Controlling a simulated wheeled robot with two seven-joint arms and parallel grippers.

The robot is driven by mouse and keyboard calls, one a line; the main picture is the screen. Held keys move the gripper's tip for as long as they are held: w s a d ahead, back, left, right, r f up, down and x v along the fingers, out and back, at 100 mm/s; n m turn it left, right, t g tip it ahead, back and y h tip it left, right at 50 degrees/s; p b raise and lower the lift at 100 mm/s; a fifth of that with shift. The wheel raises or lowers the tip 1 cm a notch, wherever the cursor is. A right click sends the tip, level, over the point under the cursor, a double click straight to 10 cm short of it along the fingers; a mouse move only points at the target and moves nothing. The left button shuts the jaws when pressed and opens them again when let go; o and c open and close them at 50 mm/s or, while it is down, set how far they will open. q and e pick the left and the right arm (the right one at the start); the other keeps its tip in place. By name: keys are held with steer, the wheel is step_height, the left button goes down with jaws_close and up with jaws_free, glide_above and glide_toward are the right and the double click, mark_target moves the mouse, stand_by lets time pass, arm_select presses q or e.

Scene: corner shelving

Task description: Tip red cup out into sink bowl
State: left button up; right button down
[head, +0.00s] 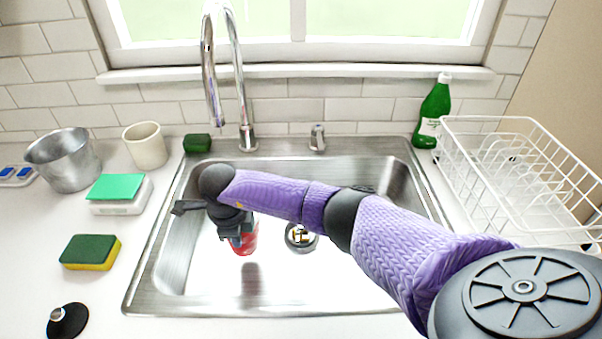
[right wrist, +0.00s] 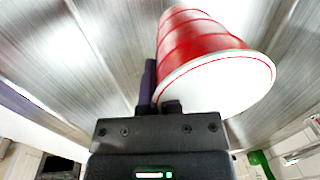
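The red cup (head: 247,241) is in the sink bowl (head: 345,287), partly hidden below my right gripper (head: 238,232). In the right wrist view, the ridged red cup (right wrist: 200,45) has its wide white end turned toward the camera and its narrow end pointing away. The right gripper (right wrist: 160,100) has its dark fingers close together at the cup's near side and looks shut on its edge. Whether the cup touches the sink floor is hard to tell, and no contents can be made out. My left gripper is out of view.
The faucet (head: 246,100) rises behind the sink, and the drain (head: 300,237) lies right of the cup. A metal pot (head: 65,160), a beige cup (head: 146,147) and sponges (head: 90,251) stand left. A green bottle (head: 432,112) and dish rack (head: 520,140) stand right.

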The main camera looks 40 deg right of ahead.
steer(key=shift+s+d+r+y+p, duration=0.2)
steer(key=shift+d+r+y+p, duration=0.15)
steer(key=shift+p, duration=0.2)
steer(key=shift+s+d+r+t+y+p, duration=0.25)
steer(key=shift+d+t+y+p, duration=0.15)
steer(key=shift+y, duration=0.15)
steer(key=shift+s+d+r+t+y+p, duration=0.15)
steer(key=shift+d+r+t+y+p, duration=0.15)
steer(key=shift+y, duration=0.2)
arm_select(q)
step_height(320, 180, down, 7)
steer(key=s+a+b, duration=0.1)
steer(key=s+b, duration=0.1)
steer(key=b, duration=0.7)
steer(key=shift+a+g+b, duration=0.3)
arm_select(e)
steer(key=s+d+r+t+y, duration=0.2)
steer(key=d+r+t+y, duration=0.3)
steer(key=y, duration=0.5)
steer(key=shift+s+d+m+t, duration=0.2)
steer(key=shift+s+m+t, duration=0.1)
steer(key=shift+s+m, duration=0.1)
arm_select(q)
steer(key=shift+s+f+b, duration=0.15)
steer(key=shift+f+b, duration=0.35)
steer(key=shift+b, duration=0.05)
arm_select(e)
steer(key=shift+s+d+r+y, duration=0.15)
steer(key=shift+d+y, duration=0.15)
